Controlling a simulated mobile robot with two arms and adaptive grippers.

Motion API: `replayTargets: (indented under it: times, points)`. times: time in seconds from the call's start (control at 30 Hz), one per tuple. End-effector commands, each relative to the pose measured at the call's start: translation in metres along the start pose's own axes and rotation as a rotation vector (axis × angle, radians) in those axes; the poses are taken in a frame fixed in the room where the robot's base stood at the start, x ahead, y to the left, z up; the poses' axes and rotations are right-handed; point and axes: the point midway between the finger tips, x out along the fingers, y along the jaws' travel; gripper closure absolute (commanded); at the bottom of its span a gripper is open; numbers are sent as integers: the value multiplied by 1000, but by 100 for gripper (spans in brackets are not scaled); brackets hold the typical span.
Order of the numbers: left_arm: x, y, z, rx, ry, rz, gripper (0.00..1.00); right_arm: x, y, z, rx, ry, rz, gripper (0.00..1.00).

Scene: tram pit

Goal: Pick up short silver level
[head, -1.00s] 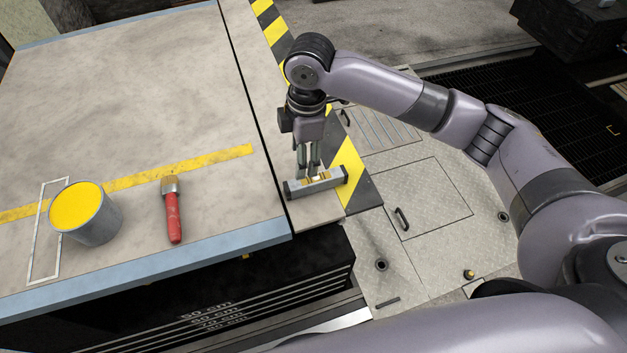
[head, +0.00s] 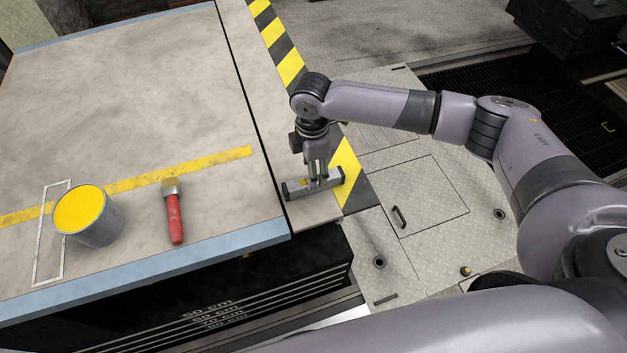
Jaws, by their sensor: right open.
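The short silver level (head: 297,188) lies on the narrow strip at the right edge of the work surface, in the head view. It is a grey bar with dark end caps and a yellowish vial part near its middle. My right gripper (head: 318,180) points down at the level's middle, its fingers low around or just over the bar. The gripper is open. Its fingers hide part of the level, and I cannot tell whether they touch it. My left gripper is not in view.
A bucket of yellow paint (head: 88,215) and a red-handled brush (head: 174,212) stand and lie on the work surface (head: 120,90) to the left. A black-and-yellow striped edge (head: 290,68) runs along the right side. A metal floor plate (head: 425,195) lies lower, beyond it.

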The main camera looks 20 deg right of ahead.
Motion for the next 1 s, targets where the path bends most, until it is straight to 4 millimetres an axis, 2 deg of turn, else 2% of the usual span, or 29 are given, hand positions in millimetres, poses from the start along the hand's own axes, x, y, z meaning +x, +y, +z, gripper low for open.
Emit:
replayTargets:
  times: [0.17,0.4,0.7,1.0]
  points:
    - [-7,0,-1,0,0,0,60,14,0,2,1,-2,-3,48]
    - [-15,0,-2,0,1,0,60,48,2,4,0,-2,-2,48]
    - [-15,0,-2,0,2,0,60,54,2,4,-1,0,0,48]
    - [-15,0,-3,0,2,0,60,54,2,4,0,0,0,68]
